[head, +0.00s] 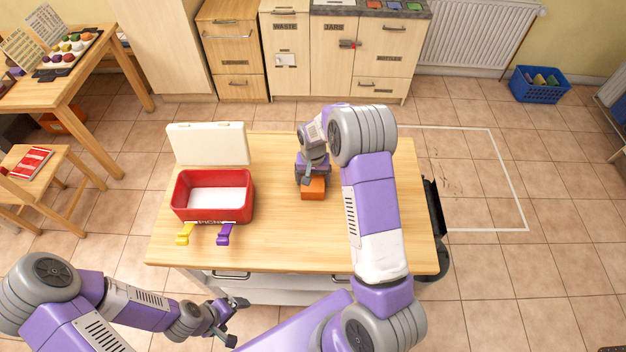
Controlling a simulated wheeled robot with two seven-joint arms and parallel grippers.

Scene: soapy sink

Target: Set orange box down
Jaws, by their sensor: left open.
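The orange box (313,190) is at the middle of the wooden table, right of the red case. My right gripper (311,180) points down at the box from above and is shut on it; its own wrist hides part of the grip. I cannot tell whether the box touches the table top or is slightly above it. My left gripper (232,320) is open and empty, low in front of the table's near edge.
A red open case (178,194) with a white inside and raised cream lid (208,144) stands on the table's left. Yellow (185,235) and purple (225,235) latches hang at its front. The wooden table top (285,245) is clear in front of the box.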

